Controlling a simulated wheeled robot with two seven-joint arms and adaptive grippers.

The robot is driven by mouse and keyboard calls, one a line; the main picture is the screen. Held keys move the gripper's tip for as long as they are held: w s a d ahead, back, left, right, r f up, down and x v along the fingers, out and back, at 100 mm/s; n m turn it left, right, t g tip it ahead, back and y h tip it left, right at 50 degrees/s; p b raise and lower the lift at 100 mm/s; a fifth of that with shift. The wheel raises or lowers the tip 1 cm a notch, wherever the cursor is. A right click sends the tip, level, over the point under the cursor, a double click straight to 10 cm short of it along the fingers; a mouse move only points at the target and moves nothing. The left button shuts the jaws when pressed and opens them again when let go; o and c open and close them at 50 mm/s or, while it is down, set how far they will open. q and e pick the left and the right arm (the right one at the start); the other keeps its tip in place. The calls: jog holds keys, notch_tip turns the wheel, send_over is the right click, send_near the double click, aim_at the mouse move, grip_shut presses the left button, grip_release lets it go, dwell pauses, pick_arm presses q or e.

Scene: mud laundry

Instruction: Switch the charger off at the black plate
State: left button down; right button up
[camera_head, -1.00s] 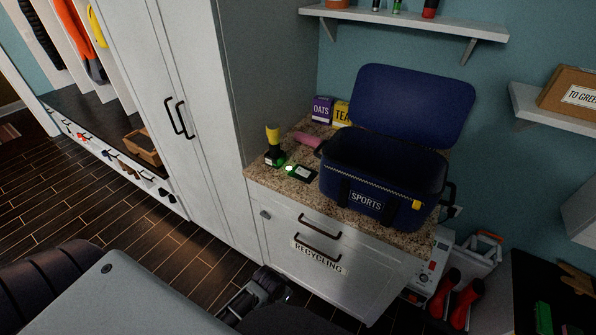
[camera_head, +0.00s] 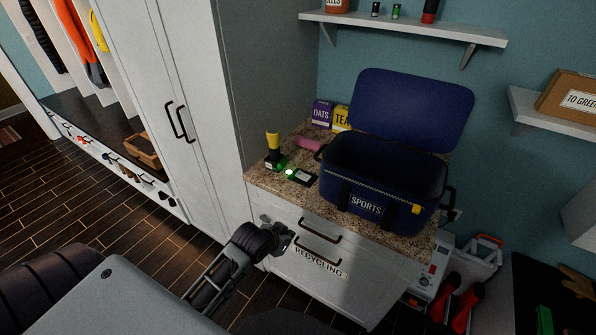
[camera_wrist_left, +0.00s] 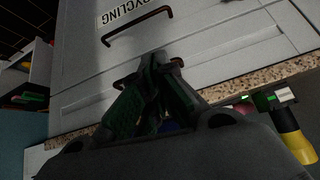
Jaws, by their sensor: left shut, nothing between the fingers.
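The black plate (camera_head: 300,177) lies near the front edge of the granite counter, with a bright green-white light at its left end. Just left of it, a yellow-and-black torch (camera_head: 273,143) stands upright in a dark charger base (camera_head: 274,163) with a green glow. The torch also shows at the right of the left wrist view (camera_wrist_left: 298,145). My left gripper (camera_head: 287,241) is shut and empty, in front of the drawer face, below the counter edge and apart from the plate. Its fingers also show in the left wrist view (camera_wrist_left: 163,72). My right gripper is out of view.
A blue sports bag (camera_head: 384,177) with its lid up stands right of the plate. A pink item (camera_head: 307,144) and boxes (camera_head: 322,113) sit behind. Drawer handles (camera_head: 319,229) project near my left gripper. A tall cabinet (camera_head: 190,90) borders the counter on the left.

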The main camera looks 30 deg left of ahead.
pick_arm(q)
jog(key=w+a+r+t, duration=0.3)
jog(key=w+a+r, duration=0.1)
jog(key=w+r, duration=0.2)
jog(key=w+a+r+t, duration=0.4)
jog(key=w+r, duration=0.3)
jog(key=w, duration=0.1)
jog(key=shift+w+f, duration=0.1)
jog(key=shift+w, duration=0.15)
jog(key=p, duration=0.1)
send_over(303, 176)
jog(key=s, duration=0.2)
jog(key=shift+a+f, duration=0.2)
jog(key=shift+f, duration=0.4)
jog(key=shift+a+f, duration=0.2)
jog(key=shift+f, duration=0.35)
jog(key=shift+w+a+f+p, duration=0.1)
jog(key=shift+a+f+p, duration=0.1)
jog(key=shift+f, duration=0.85)
jog(key=shift+w+a+f+p, duration=0.1)
jog(key=shift+f+p, duration=0.1)
jog(key=shift+f, duration=0.8)
